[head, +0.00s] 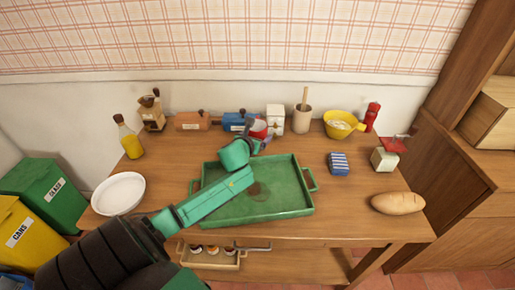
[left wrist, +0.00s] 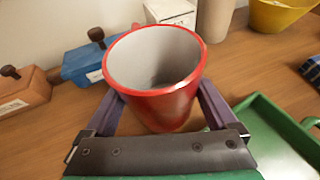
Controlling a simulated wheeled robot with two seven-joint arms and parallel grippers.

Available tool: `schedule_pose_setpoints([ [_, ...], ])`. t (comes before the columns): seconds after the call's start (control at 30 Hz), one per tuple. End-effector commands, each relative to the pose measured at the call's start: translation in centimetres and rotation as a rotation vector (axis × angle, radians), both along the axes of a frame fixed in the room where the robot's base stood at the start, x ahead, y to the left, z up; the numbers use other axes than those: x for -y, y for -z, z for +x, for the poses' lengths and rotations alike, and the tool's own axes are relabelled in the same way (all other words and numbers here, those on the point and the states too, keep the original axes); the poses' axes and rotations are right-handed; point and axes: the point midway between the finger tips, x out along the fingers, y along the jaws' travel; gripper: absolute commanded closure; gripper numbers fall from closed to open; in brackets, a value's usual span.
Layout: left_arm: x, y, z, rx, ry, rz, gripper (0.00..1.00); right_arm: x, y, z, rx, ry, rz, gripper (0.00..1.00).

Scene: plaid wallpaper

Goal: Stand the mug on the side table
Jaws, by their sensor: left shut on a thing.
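The red mug (left wrist: 160,108) with a grey inside is in the middle of the left wrist view, its open rim up. In the head view the mug (head: 259,127) shows partly, behind my left gripper (head: 255,141), near the back of the wooden table (head: 385,233). My left gripper's two fingers lie on either side of the mug and are shut on it. My right gripper is not in view.
A green tray (head: 285,207) lies under my left arm. A white bowl (head: 119,193) is at left, bread (head: 398,203) at right. A white box (head: 275,120), blue box (head: 233,122) and yellow bowl (head: 340,124) stand along the back. Table right of the tray is partly clear.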

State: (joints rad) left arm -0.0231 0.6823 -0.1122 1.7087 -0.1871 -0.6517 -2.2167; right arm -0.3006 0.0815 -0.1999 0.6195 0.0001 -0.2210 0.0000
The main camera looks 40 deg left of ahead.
Motion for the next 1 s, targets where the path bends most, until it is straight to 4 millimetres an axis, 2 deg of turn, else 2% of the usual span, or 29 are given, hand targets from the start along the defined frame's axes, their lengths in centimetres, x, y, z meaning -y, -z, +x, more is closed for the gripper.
schedule_pose_setpoints([
  [0.1, 0.0, 2.1, 0.0, 0.002, -0.001, -0.001, 0.83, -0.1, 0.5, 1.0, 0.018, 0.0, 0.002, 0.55],
  [0.23, 0.0, 4.2, 0.0, 0.002, -0.001, -0.001, 0.83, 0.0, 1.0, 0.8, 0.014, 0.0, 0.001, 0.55],
  [0.6, 0.0, 4.7, 0.0, 0.003, 0.002, 0.003, 0.83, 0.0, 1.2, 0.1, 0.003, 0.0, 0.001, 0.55],
  [0.63, 0.0, 4.6, 0.0, 0.002, 0.001, 0.001, 0.0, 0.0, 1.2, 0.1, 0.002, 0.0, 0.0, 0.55],
  [1.0, 0.1, 4.1, -0.5, -0.001, 0.001, 0.002, 0.0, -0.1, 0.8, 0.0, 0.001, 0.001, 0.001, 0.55],
])
